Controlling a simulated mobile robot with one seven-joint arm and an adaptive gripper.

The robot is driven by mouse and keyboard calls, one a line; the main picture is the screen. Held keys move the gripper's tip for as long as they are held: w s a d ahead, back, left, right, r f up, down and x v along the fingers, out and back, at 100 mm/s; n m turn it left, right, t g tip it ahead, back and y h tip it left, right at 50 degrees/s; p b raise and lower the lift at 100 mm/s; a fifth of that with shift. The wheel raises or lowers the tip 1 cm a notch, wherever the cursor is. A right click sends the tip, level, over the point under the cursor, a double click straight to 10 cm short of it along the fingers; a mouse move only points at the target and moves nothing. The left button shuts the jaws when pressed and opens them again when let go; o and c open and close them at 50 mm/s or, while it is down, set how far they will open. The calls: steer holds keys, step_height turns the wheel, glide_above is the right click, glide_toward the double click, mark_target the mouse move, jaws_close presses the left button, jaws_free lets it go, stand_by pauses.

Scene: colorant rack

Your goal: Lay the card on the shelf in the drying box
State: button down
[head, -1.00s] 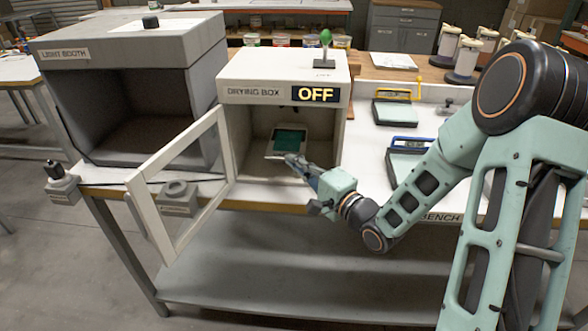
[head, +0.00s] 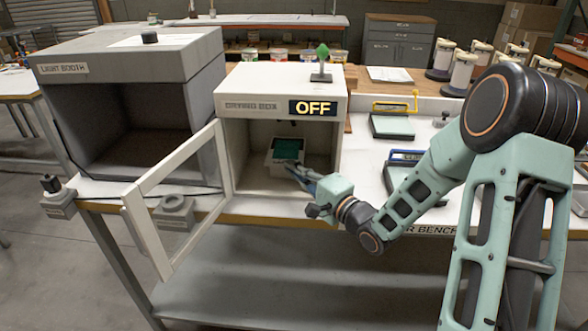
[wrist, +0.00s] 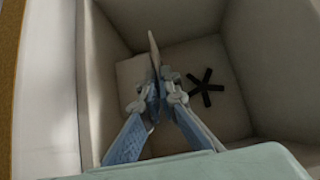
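The drying box (head: 232,103) stands on the bench with its glazed door (head: 150,215) swung open to the left. The card (head: 287,149), white-edged with a dark green patch, is inside the box. My gripper (head: 293,168) reaches in through the front opening, at the card's near edge. In the wrist view my gripper (wrist: 160,85) has its fingers closed together on the card (wrist: 153,52), which shows as a thin edge. A pale ledge, seemingly the shelf (wrist: 128,72), lies beside and beyond the fingertips. I cannot tell whether the card touches it.
A black star-shaped fan (wrist: 206,88) is on an inner face of the box. The box's display (head: 313,107) reads OFF, and a green-topped lever (head: 321,62) stands on its roof. The light booth (head: 130,60) is to the left. Scales (head: 392,125) stand right.

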steer(key=shift+f+b, duration=0.35)
steer(key=shift+f, duration=0.15)
steer(key=c, duration=2.1)
jaws_free()
steer(key=shift+o, duration=0.3)
steer(key=o, duration=0.4)
steer(key=shift+c, duration=0.2)
steer(key=shift+s, duration=0.1)
steer(key=s, duration=0.8)
steer(key=shift+s+a, duration=0.15)
steer(key=shift+s, duration=0.25)
